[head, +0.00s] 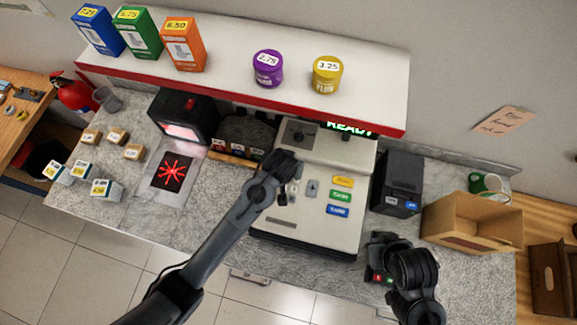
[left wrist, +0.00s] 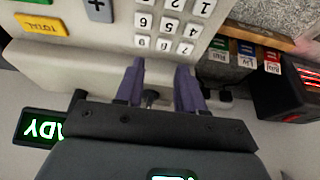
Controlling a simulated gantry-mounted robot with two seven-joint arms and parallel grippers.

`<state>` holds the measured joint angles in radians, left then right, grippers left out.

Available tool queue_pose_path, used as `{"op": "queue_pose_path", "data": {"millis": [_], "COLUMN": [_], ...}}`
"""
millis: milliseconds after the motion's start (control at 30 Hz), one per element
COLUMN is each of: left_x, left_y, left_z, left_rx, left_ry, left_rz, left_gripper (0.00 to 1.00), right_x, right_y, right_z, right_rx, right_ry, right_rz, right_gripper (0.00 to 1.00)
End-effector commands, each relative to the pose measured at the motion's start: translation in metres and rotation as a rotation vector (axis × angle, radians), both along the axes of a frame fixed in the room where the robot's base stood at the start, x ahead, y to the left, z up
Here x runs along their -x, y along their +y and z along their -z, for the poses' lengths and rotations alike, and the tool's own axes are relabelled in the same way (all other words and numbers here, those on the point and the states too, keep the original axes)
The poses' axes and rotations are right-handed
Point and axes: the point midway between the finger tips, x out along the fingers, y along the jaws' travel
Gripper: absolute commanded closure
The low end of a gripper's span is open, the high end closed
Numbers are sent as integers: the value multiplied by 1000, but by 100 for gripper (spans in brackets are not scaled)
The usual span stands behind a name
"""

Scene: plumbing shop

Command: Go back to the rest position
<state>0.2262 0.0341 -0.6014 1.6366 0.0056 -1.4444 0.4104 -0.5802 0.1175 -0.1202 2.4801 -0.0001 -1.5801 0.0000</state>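My left gripper (head: 287,178) is over the cash register (head: 300,222), close to its number keys. In the left wrist view its two fingers (left wrist: 160,82) stand apart with nothing held between them; the keypad (left wrist: 172,22) and a small round dark part of the register lie beyond the tips. My right gripper (head: 382,258) points down over the counter's front right, beside the register. Its fingers are dark and partly hidden by my own wrist, so its opening is unclear. A dark item with small red and green keys (head: 382,279) shows right at it; I cannot tell whether they touch.
A shelf (head: 225,62) with boxes and two tubs overhangs the back. A scanner (head: 183,118), small boxes (head: 106,188) and a glass stand left. A black printer (head: 399,182), an open cardboard box (head: 470,222) and a green mug (head: 486,184) stand right.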

Motion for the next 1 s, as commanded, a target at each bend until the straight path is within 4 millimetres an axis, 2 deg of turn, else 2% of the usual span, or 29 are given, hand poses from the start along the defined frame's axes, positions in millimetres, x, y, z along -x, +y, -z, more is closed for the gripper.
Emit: {"op": "queue_pose_path", "data": {"millis": [500,633,767,867,1000], "left_x": [3,13,40,70,119], "left_y": [0,6,26,52,99], "left_z": [0,2,3,2,-7], "left_rx": [1,13,39,55,54], "left_ry": [1,10,29,47,62], "left_rz": [0,-1,-6,-15,-29], "left_gripper": [62,62,62,62,62], "right_x": [0,0,0,0,0], "right_y": [-2,-2,-1,-1,0], "right_z": [0,0,0,0,0], "right_rx": [7,6,4,2,0], "right_ry": [0,0,-1,0,-1], "right_rz": [-4,-3,-2,-1,0], "right_gripper": [100,100,100,100,100]}}
